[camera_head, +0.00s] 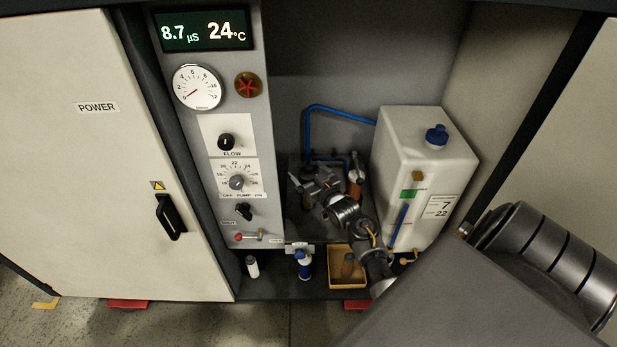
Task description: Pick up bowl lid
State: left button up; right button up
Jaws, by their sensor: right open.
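My right gripper (301,182) reaches in from the lower right, over the dark shelf in the cabinet bay. Its jaws are open and point to the left. I cannot clearly make out a bowl lid; the dark fittings around the jaws are small and partly hidden by the gripper and wrist. An orange-brown cylinder with a dark top (356,184) stands just right of the gripper, close to it. I cannot tell whether the gripper touches anything. My left gripper is not in view.
A white tank (425,165) with a blue cap stands right of the gripper. A blue hose (308,130) runs behind. A control panel (228,150) is at left. Below are a yellow tray (338,281) holding a brown cylinder, a blue-and-white bottle (304,266) and a small white bottle (252,266).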

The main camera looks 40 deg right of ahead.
jog(key=shift+c, duration=0.3)
jog(key=shift+r, duration=0.1)
jog(key=c, duration=1.1)
